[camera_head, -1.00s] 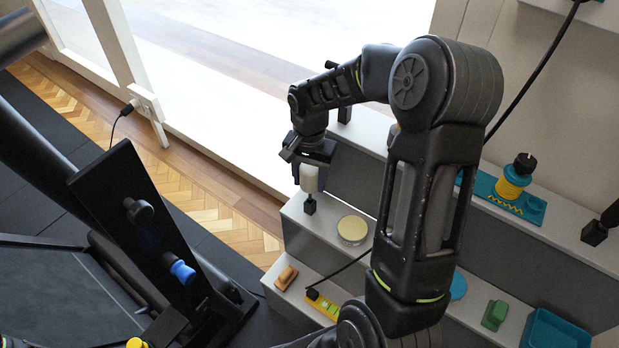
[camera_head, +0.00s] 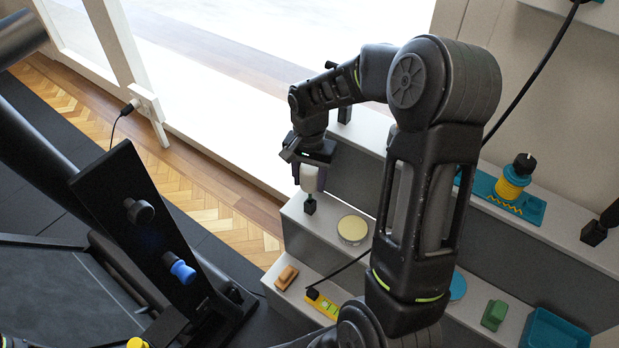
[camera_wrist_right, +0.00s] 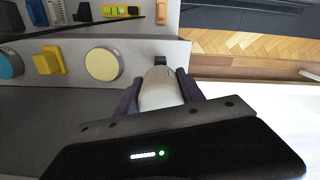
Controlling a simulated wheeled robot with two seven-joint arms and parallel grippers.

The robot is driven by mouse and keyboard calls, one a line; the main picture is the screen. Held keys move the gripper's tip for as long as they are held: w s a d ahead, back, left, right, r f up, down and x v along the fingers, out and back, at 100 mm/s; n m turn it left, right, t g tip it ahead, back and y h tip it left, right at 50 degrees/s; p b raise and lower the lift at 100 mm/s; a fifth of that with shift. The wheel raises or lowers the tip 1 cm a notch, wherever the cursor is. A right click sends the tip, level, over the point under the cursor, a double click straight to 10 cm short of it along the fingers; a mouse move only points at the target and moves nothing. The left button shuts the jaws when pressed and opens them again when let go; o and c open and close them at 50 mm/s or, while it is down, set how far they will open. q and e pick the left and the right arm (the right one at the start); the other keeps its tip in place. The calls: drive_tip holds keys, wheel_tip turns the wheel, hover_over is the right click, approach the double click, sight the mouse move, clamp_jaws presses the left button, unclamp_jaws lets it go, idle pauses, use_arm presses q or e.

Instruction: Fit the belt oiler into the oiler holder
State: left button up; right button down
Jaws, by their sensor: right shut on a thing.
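My right gripper (camera_head: 310,178) is shut on a white cylinder (camera_head: 309,181), which I take to be the belt oiler. It holds the cylinder upright at the left end of a grey stepped shelf; in the right wrist view the cylinder (camera_wrist_right: 160,90) sits between the purple fingers (camera_wrist_right: 158,95). A small black block (camera_head: 309,206) is right at the cylinder's lower end, on the shelf. It also shows in the right wrist view (camera_wrist_right: 160,61). I cannot tell whether it is the holder or part of the cylinder, nor whether the cylinder is seated. My left gripper is not in view.
A cream disc (camera_head: 352,229) lies to the right on the same step. The lower step holds an orange block (camera_head: 286,277), a yellow level (camera_head: 321,304) and a green block (camera_head: 494,315).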

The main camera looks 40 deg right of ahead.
sight(310, 191)
drive_tip(key=shift+f+b, duration=1.75)
drive_tip(key=shift+f, duration=0.8)
drive_tip(key=c, duration=0.6)
unclamp_jaws()
drive_tip(key=shift+c, duration=0.2)
drive_tip(key=shift+r, duration=0.15)
wheel_tip(310, 191, up, 8)
drive_tip(key=shift+f+p, duration=0.2)
drive_tip(key=shift+p, duration=0.85)
